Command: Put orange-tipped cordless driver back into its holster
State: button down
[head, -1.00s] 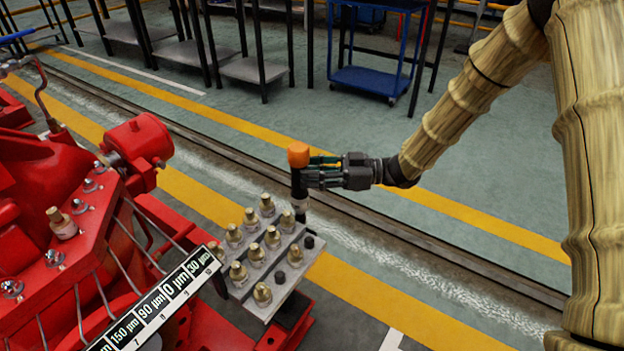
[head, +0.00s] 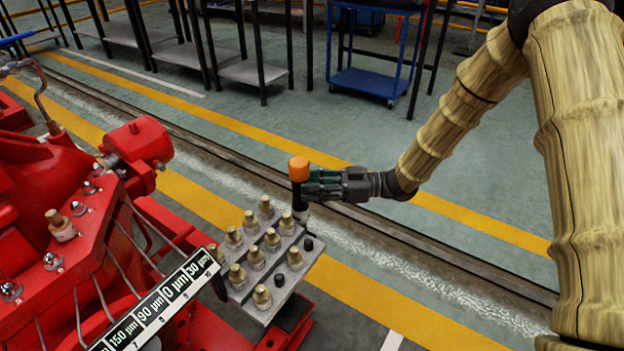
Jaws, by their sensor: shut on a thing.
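The cordless driver (head: 300,194) is a black upright tool with an orange end (head: 299,169) at its top. My gripper (head: 310,185) comes in from the right, level, and is shut on the driver's dark body just below the orange end. The driver's lower end is above the far right corner of the grey plate (head: 270,307) that carries several brass fittings (head: 254,257). I cannot tell whether it touches the plate. I cannot make out a holster for certain in this view.
A red machine (head: 60,200) fills the left, with a white measuring scale (head: 160,305) in front. A blue cart (head: 372,82) and grey-topped tables (head: 258,71) stand at the back. The floor right of the plate is clear.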

notch_tip(320, 180, down, 11)
jog(key=b, duration=0.3)
dwell(0.6)
jog(key=shift+p, duration=0.65)
dwell(0.9)
jog(key=shift+f, duration=0.15)
dwell(0.6)
jog(key=c, duration=0.9)
grip_release()
jog(key=shift+f, duration=0.1)
jog(key=d, duration=1.2)
jog(key=shift+s, duration=0.2)
